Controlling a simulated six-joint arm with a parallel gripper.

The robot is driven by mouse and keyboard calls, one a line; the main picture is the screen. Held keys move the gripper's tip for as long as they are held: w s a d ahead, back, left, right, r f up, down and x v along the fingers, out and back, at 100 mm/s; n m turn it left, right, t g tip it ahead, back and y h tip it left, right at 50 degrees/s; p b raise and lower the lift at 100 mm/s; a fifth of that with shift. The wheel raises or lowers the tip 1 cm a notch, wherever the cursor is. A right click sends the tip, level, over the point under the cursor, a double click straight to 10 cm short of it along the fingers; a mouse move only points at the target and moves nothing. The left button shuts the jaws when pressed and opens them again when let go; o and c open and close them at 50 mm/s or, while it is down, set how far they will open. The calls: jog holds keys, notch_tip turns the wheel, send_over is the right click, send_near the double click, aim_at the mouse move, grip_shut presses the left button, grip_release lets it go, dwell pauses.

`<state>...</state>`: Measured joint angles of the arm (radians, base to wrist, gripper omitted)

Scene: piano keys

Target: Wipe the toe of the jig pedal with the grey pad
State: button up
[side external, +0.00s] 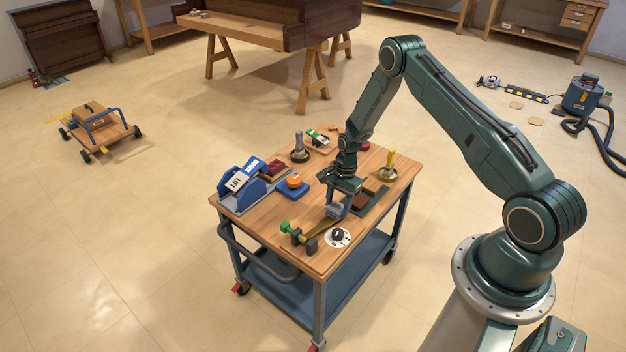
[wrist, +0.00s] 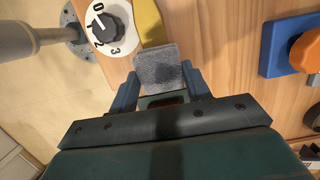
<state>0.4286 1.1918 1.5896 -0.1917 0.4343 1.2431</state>
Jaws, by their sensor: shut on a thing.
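My gripper (side external: 340,203) is over the front part of the wooden cart top, pointing down. In the wrist view my gripper (wrist: 160,84) is shut on the grey pad (wrist: 160,66), a square, rough-looking block between the blue fingers. The jig pedal (side external: 321,228) is a brass-yellow strip beside a dark block and a green knob. In the wrist view the pedal (wrist: 149,20) runs up to the pad's far edge, and the pad hides its near end. I cannot tell whether pad and pedal touch.
A white numbered dial (wrist: 105,28) sits close beside the pedal. An orange knob on a blue base (side external: 293,186), a blue rack with cards (side external: 243,187) and a yellow-handled tool (side external: 389,167) stand around the cart top. The bare wood between them is narrow.

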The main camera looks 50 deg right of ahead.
jog(key=shift+r, duration=0.1)
jog(key=shift+d+r, duration=0.2)
jog(key=shift+r, duration=0.75)
jog(key=shift+d+r, duration=0.2)
jog(key=shift+r, duration=0.8)
jog(key=shift+d+r, duration=0.2)
jog(key=shift+r, duration=0.75)
jog(key=shift+d+r, duration=0.15)
jog(key=shift+r, duration=0.6)
jog(key=shift+d+r, duration=0.1)
jog(key=shift+r, duration=0.65)
jog(key=shift+w, duration=0.1)
